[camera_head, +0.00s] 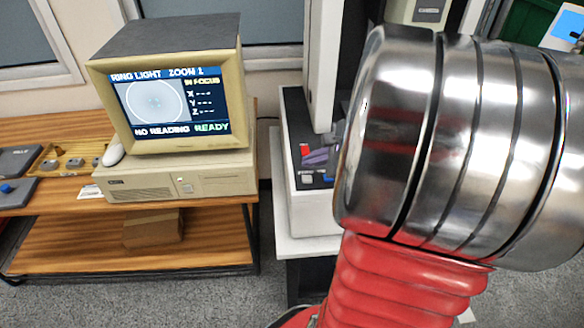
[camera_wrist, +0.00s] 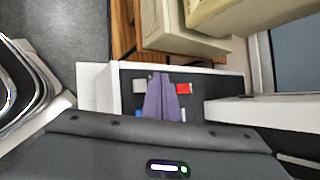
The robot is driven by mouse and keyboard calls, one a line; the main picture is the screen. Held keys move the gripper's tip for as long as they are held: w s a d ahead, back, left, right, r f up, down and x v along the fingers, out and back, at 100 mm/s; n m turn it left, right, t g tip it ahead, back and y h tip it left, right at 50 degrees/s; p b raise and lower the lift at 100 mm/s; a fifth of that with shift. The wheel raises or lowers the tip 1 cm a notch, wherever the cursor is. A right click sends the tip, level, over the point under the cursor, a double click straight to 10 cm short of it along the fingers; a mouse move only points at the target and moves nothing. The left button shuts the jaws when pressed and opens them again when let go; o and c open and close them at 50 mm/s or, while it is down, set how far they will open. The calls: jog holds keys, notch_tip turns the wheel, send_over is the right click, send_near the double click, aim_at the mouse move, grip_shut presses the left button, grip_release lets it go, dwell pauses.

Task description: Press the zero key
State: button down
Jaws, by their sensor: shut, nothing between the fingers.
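The key panel (camera_head: 290,131) is the dark top of a white machine base, partly hidden by my arm in the head view. It carries a red key (camera_head: 304,150), a pale grey key (camera_head: 307,179) and a blue key (camera_head: 328,180). No label is readable, so I cannot tell which is the zero key. My gripper (camera_head: 308,157) has purple fingers, shut and empty, over the panel between the red and grey keys. In the wrist view the fingers (camera_wrist: 160,78) lie between the grey key (camera_wrist: 139,86) and the red key (camera_wrist: 183,88). I cannot tell whether they touch the panel.
A monitor (camera_head: 152,104) reads "NO READING READY", with dashes for X, Y and Z. It stands on a beige computer (camera_head: 215,175) on a wooden bench (camera_head: 60,215). A white column (camera_head: 321,65) rises beside the panel, close to my gripper. Carpet lies between bench and machine.

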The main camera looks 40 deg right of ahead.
aim_at(302, 175)
jog(key=shift+f, duration=1.45)
jog(key=shift+s+f, duration=0.1)
jog(key=shift+f, duration=0.65)
dwell(1.7)
jog(key=shift+r, duration=0.85)
jog(key=shift+r, duration=2.5)
